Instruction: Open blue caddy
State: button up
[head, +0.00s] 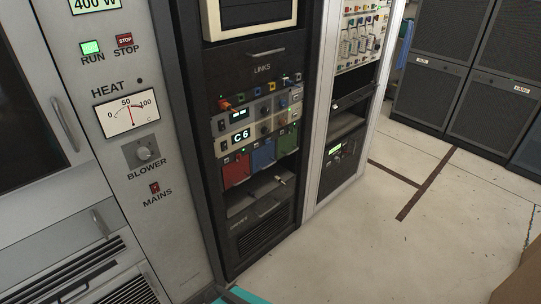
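The blue caddy (263,153) is a blue-fronted box in the dark rack, low under the grey instrument panels. It sits between a red box (236,170) on its left and a green box (287,140) on its right. Its front looks roughly level with its neighbours, and I cannot tell if it is open at all. My gripper is not in view.
The LINKS panel (262,69) and a C6 display unit (241,136) are above the boxes. A dark shelf (253,196) lies below. The grey blower cabinet (165,205) stands left, and a white-framed rack (318,190) right. Pale floor (450,215) is open on the right.

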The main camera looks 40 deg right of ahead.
aim_at(263, 157)
jog(key=z, duration=4.15)
jog(key=i, duration=0.05)
jog(key=u, duration=3.05)
